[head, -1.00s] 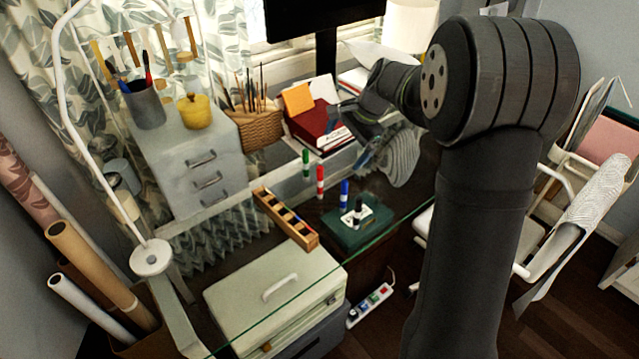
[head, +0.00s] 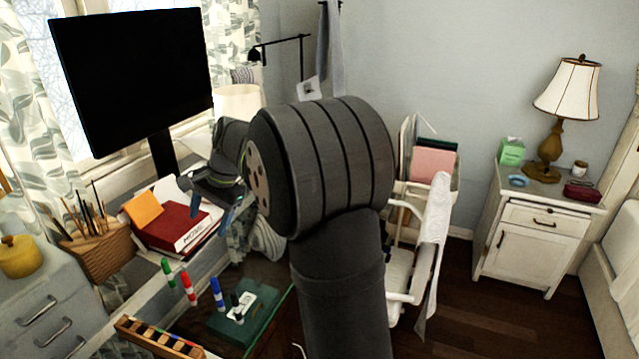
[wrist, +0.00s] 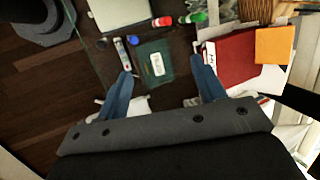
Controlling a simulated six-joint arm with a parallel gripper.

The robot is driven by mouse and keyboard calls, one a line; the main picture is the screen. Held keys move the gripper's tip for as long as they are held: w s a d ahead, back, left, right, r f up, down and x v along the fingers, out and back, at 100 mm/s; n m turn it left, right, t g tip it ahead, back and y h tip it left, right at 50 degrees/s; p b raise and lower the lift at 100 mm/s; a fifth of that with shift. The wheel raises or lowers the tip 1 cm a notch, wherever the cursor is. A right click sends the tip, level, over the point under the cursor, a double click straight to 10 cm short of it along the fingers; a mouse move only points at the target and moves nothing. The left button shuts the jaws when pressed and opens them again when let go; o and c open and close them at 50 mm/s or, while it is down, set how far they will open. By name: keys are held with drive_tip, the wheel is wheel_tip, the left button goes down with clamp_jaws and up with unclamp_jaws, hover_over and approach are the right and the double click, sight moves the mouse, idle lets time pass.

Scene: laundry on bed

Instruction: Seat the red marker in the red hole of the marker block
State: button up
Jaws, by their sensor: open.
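The red marker (head: 188,288) stands upright on the glass desk in the head view, between the green marker (head: 167,272) and the blue marker (head: 217,293). The red hole cannot be made out. My gripper (wrist: 164,86) is open and empty, its blue fingers spread in the air above the desk.
Behind the markers are a red book (head: 180,226), a pencil basket (head: 105,252) and a monitor (head: 130,80). A chair (head: 410,270) stands right of the desk.

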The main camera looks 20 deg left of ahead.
drive_tip(key=c, duration=0.4)
drive_tip(key=shift+o, duration=0.2)
drive_tip(key=n+t+h, duration=0.2)
drive_tip(key=n+h, duration=0.2)
drive_tip(key=n, duration=1.7)
approach(183, 275)
wheel_tip(183, 275, down, 7)
drive_tip(key=shift+s+f, duration=0.1)
drive_tip(key=shift+f, duration=0.1)
drive_tip(key=shift+a+f, duration=0.2)
drive_tip(key=shift+f, duration=2.6)
